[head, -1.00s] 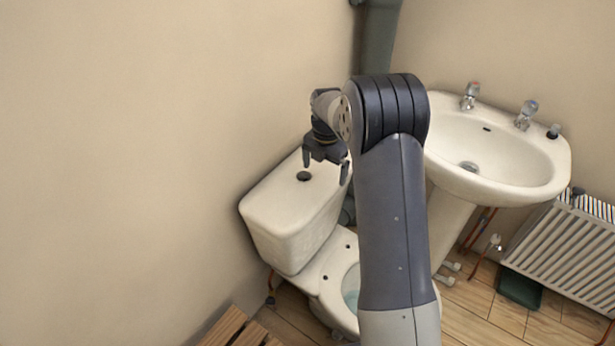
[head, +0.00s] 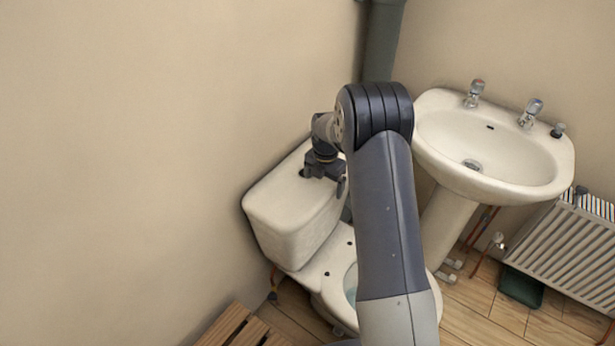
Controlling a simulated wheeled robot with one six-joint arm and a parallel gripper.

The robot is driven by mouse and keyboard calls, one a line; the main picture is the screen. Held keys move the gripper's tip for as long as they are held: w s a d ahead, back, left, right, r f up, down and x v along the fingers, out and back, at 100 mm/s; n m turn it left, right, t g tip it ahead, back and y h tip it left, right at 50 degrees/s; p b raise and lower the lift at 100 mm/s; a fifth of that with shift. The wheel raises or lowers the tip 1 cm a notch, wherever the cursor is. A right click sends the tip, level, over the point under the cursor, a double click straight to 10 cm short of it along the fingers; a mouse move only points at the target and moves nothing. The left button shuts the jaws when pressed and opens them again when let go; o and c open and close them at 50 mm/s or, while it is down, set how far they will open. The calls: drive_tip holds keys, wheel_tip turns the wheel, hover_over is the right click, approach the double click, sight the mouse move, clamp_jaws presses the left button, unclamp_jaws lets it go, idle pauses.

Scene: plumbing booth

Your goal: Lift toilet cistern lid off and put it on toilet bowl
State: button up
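The white toilet cistern lid (head: 285,195) sits on top of the cistern (head: 290,240) against the left wall. A dark hole in the lid is mostly hidden by my gripper (head: 323,185). My gripper is low at the lid's far part, its fingers spread apart. The left finger is at the hole and the right finger is by the lid's right edge; whether they touch the lid cannot be told. The toilet bowl (head: 337,297) is below and right of the cistern, partly hidden by my arm.
A white washbasin (head: 530,175) with two taps stands on a pedestal to the right. A radiator (head: 565,245) and a dark green box (head: 522,287) are at the far right. A grey pipe (head: 383,40) runs up the corner. Wooden slats (head: 230,328) lie at the bottom left.

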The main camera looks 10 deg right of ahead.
drive_tip(key=c, duration=1.8)
drive_tip(key=shift+w+r, duration=0.15)
drive_tip(key=shift+w, duration=0.05)
drive_tip(key=shift+c, duration=0.5)
drive_tip(key=shift+r, duration=0.15)
